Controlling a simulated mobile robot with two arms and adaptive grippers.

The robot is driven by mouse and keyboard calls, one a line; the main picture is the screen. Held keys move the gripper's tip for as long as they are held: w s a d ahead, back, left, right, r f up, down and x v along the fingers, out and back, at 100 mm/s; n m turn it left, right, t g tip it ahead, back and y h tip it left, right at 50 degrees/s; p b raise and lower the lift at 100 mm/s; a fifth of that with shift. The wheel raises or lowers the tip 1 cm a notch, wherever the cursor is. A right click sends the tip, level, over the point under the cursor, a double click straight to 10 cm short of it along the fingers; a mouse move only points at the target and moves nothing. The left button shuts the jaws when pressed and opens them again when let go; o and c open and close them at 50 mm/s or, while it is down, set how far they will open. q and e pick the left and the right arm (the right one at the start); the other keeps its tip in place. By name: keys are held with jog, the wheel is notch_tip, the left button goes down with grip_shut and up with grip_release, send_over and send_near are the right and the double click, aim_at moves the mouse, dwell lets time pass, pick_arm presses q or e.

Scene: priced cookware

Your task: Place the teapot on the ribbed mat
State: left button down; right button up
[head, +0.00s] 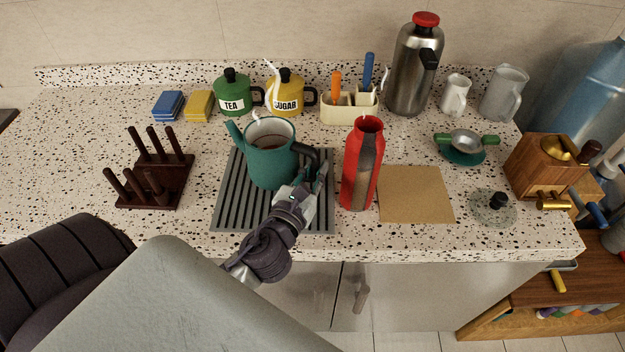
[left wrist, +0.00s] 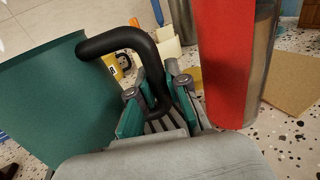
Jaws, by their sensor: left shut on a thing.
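The teapot (head: 268,168) is dark green with an open top, a spout to the left and a black handle on the right. It appears upright over the grey ribbed mat (head: 232,208); I cannot tell whether its base touches the mat. My left gripper (head: 306,182) is shut on the teapot's black handle. In the left wrist view the handle (left wrist: 115,42) runs down between the fingers (left wrist: 155,100), with the green teapot body (left wrist: 45,105) at the left. My right gripper is not in view.
A red bottle (head: 358,180) stands close to the right of the gripper, beside a tan square board (head: 415,194). A dark peg rack (head: 155,178) stands at the left. Green and yellow canisters (head: 232,96) and a cream utensil holder (head: 350,110) stand behind.

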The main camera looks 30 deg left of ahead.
pick_arm(q)
notch_tip(320, 180, down, 4)
jog(key=shift+w+r+b, duration=0.1)
jog(key=shift+b, duration=0.65)
jog(key=shift+f, duration=0.3)
jog(key=c, duration=1.2)
grip_release()
jog(key=shift+o, duration=0.2)
jog(key=s+b, duration=0.1)
jog(key=s, duration=0.2)
jog(key=s+d+b, duration=0.1)
jog(key=s+b, duration=0.1)
jog(key=s, duration=0.2)
jog(key=s+b, duration=0.1)
jog(key=s, duration=0.3)
jog(key=shift+d+f, duration=0.1)
jog(key=shift+d, duration=0.3)
jog(key=shift+s+d+b, duration=0.1)
jog(key=shift+s+b, duration=0.3)
jog(key=shift+r, duration=0.25)
